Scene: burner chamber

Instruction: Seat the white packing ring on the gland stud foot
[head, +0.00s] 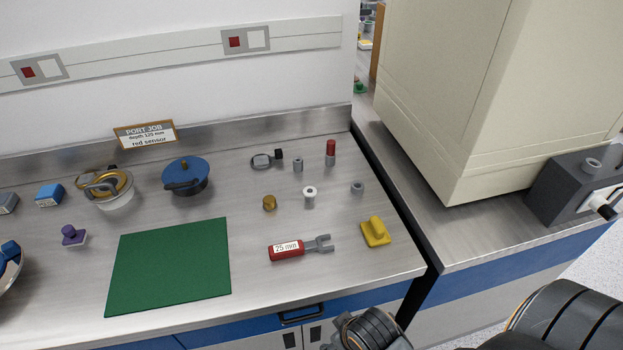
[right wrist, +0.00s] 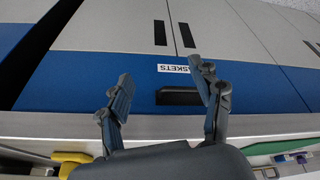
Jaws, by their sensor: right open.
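A white ring (head: 309,190) shows in the head view at the top of a small grey cylinder on the steel bench, right of the middle. I cannot tell whether it is separate from the cylinder. No part is clearly identifiable as the gland stud foot. A dark grey block (head: 568,187) with a grey ring-shaped fitting on top stands at the far right. My right gripper (right wrist: 165,90) is open and empty in the right wrist view, in front of the blue drawer front. In the head view my right arm is at the bottom right, below the bench edge. My left gripper is out of view.
Near the ring are a brass piece (head: 269,203), a grey nut (head: 357,187), a grey cylinder (head: 298,164), a red-topped cylinder (head: 331,153), a 25 mm wrench (head: 300,248) and a yellow block (head: 376,231). A green mat (head: 170,265) lies left. A beige housing (head: 480,90) stands right.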

